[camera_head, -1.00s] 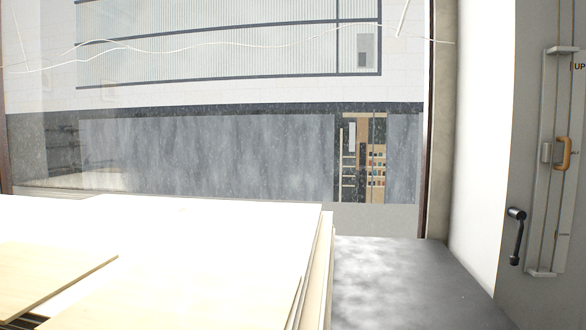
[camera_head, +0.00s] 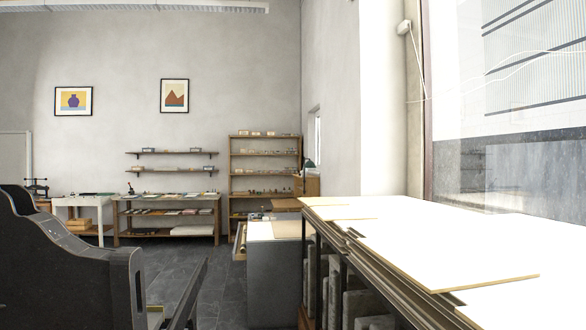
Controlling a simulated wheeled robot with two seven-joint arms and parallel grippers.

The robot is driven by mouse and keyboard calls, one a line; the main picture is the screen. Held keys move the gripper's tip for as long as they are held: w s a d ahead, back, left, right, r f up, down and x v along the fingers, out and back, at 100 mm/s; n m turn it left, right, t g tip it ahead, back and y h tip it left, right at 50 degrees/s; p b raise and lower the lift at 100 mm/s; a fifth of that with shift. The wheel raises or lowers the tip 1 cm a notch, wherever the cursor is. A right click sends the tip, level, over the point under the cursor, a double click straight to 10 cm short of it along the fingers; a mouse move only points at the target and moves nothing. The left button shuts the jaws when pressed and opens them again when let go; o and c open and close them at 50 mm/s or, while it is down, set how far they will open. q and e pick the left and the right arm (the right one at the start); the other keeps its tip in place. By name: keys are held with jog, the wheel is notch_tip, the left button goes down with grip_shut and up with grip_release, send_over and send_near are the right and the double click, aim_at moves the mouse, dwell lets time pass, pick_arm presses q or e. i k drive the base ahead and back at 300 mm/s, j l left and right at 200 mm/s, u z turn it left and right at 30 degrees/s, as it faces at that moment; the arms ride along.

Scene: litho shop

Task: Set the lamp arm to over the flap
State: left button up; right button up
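A small dark shape that may be a lamp head (camera_head: 309,164) shows above a wooden cabinet beside the far shelf unit; it is too small to tell if it has an arm. I cannot make out a flap in this view. Neither of my grippers is in view.
A long bench with pale boards (camera_head: 400,235) runs along the window at right, a grey cabinet (camera_head: 273,275) at its far end. A dark machine frame (camera_head: 65,265) fills the lower left. Dark tiled floor (camera_head: 190,265) lies open between. Beyond stand a worktable (camera_head: 168,213) and shelf unit (camera_head: 264,142).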

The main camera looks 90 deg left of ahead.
aim_at(309, 164)
jog(key=u, duration=2.05)
jog(key=j+u, duration=0.15)
jog(key=u, duration=0.2)
jog(key=i+j+u, duration=0.1)
jog(key=u, duration=0.25)
